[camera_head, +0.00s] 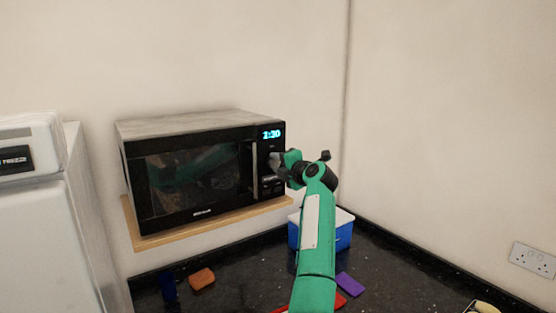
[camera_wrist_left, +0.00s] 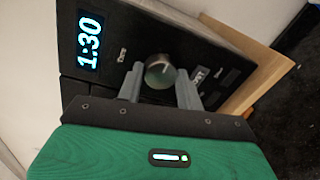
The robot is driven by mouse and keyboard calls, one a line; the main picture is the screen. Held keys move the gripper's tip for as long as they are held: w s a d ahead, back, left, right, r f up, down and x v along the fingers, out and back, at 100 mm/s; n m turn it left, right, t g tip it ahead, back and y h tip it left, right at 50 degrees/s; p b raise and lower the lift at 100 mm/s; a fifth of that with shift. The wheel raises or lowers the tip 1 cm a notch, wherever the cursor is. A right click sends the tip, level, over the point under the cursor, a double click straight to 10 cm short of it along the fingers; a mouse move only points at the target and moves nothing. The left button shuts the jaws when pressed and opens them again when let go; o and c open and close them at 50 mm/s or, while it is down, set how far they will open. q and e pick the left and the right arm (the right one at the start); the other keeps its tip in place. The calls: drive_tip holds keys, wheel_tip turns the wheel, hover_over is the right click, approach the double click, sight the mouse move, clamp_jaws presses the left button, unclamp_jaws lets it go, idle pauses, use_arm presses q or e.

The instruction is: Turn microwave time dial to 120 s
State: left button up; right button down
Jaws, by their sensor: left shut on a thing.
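The microwave (camera_head: 185,175) is black with a grey top and stands on a wooden shelf. Its display (camera_head: 271,134) is lit, and in the wrist view the display (camera_wrist_left: 90,40) reads 1:30. The round time dial (camera_wrist_left: 160,72) shows in the wrist view on the black control panel. My left gripper (camera_head: 277,160) is at this panel, its two grey fingers (camera_wrist_left: 159,80) on either side of the dial and shut on it. My right gripper is not in view.
The wooden shelf (camera_head: 218,222) juts out under the microwave. A white fridge (camera_head: 45,220) stands at left.

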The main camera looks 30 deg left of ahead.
use_arm(q)
drive_tip(key=m+p, duration=0.1)
drive_tip(key=m, duration=0.1)
drive_tip(key=shift+r+m, duration=0.15)
drive_tip(key=shift+m, duration=0.15)
drive_tip(key=shift+m+g+p, duration=0.3)
drive_tip(key=shift+m+p, duration=0.1)
drive_tip(key=shift+m, duration=1.1)
drive_tip(key=o, duration=1)
drive_tip(key=shift+w+d+f, duration=0.1)
drive_tip(key=shift+w+f, duration=0.05)
drive_tip(key=shift+f, duration=0.05)
drive_tip(key=shift+d, duration=0.1)
